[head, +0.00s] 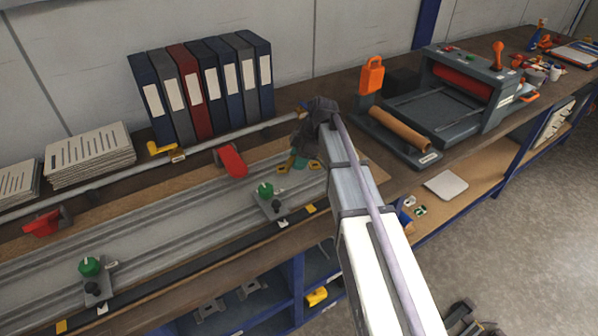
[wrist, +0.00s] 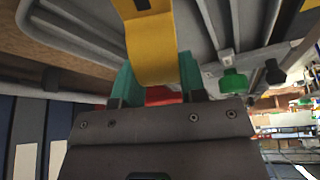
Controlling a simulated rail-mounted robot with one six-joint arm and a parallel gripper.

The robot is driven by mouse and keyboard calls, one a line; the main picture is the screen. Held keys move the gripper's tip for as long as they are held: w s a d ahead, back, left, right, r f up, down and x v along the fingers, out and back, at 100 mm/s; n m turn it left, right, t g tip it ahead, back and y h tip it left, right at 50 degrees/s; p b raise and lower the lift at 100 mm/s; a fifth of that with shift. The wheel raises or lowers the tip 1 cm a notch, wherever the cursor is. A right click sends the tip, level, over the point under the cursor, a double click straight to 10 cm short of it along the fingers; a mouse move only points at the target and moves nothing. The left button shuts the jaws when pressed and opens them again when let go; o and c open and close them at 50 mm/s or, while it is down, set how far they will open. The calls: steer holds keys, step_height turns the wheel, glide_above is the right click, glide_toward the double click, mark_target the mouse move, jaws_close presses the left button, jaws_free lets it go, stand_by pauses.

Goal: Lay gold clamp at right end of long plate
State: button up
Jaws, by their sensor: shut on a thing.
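The gold clamp (wrist: 151,45) is a bent yellow piece with a dark patch, held between the teal fingertips of my gripper (wrist: 155,82) in the wrist view. In the head view my gripper (head: 300,163) is over the right end of the long grey grooved plate (head: 140,232). Yellow bits of the clamp (head: 284,167) show beside the teal fingertips there, partly hidden by my arm. I cannot tell whether the clamp touches the plate.
A red clamp (head: 232,161) and green-knobbed clamps (head: 265,190) (head: 90,267) stand on or along the plate. A long rail (head: 215,143) with a yellow piece (head: 161,148) runs behind. Binders (head: 205,90) stand at the back. A roller machine (head: 450,95) is at right.

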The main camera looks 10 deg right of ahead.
step_height(320, 180, down, 3)
steer(key=shift+r+b, duration=0.1)
steer(key=shift+b, duration=0.55)
steer(key=shift+r, duration=0.25)
steer(key=shift+f, duration=0.2)
steer(key=o, duration=1)
steer(key=shift+o, duration=0.2)
steer(key=p+v, duration=1.2)
steer(key=v, duration=0.1)
steer(key=s+a+f+m+h, duration=0.1)
steer(key=s+a+m+h, duration=0.1)
steer(key=s+m, duration=0.6)
steer(key=s+a+m+h, duration=0.2)
steer(key=s+a+m, duration=0.2)
steer(key=s+m, duration=0.5)
steer(key=s, duration=0.5)
steer(key=shift+s+f+h, duration=0.2)
steer(key=shift+f+h, duration=0.1)
steer(key=shift+f, duration=0.1)
steer(key=shift+a, duration=0.1)
